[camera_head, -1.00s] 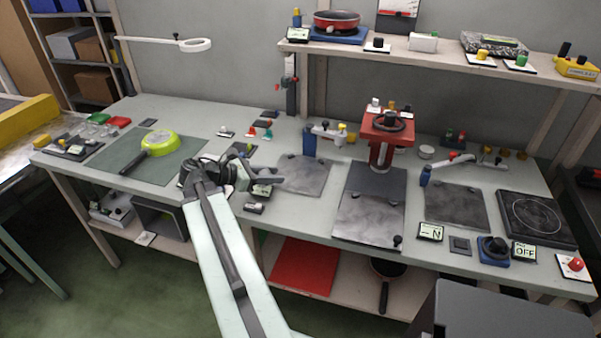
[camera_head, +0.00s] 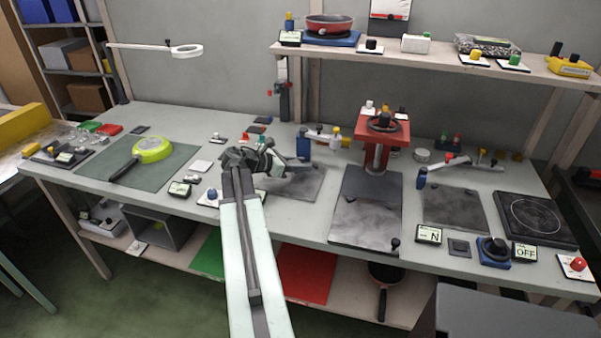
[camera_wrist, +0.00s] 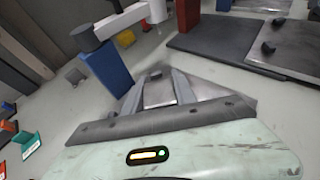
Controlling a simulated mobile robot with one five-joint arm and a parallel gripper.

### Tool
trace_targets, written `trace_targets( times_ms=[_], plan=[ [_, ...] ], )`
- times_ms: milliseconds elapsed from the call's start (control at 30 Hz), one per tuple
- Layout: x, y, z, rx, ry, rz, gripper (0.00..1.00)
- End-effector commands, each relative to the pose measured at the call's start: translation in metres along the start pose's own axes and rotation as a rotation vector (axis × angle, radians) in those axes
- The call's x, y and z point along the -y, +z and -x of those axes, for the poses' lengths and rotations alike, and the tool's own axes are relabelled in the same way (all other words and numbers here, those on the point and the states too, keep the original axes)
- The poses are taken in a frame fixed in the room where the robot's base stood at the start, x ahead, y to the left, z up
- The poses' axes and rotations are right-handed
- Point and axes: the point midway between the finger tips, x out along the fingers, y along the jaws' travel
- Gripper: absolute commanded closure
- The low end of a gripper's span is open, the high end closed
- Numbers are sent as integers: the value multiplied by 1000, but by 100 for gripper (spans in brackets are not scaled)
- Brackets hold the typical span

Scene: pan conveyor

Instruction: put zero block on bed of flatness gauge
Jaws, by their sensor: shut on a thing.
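My gripper (camera_head: 300,162) is over the left grey plate (camera_head: 300,188), close to the blue post that stands at its back. In the wrist view my gripper (camera_wrist: 160,82) is shut on a small grey block (camera_wrist: 158,90), seen between the fingers; this looks like the zero block. The plate, which looks like the bed of the flatness gauge, also shows under the fingers in the wrist view (camera_wrist: 205,90). The blue post (camera_wrist: 108,68) with its pale arm rises just left of the fingers. I cannot tell whether the block touches the plate.
A red press (camera_head: 385,130) with a dark base (camera_head: 368,185) stands right of the plate. A similar blue post (camera_head: 421,178) and plate (camera_head: 455,208) are farther right. A shelf (camera_head: 440,62) runs above.

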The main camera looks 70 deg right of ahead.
Motion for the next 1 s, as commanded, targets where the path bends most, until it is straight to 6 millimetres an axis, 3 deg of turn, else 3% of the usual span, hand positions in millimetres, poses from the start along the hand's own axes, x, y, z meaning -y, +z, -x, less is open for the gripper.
trace_targets(
  times_ms=[33,67,433,467,533,867,1000],
  plan=[
    [0,-18,-7,1,0,0,100],
    [0,-20,-8,1,0,0,100],
    [0,-20,-7,1,1,0,100],
    [0,-20,-7,0,1,0,62],
    [0,-19,-6,0,1,0,46],
    [0,-16,-5,0,1,0,46],
    [0,-14,16,0,4,2,46]
  ],
)
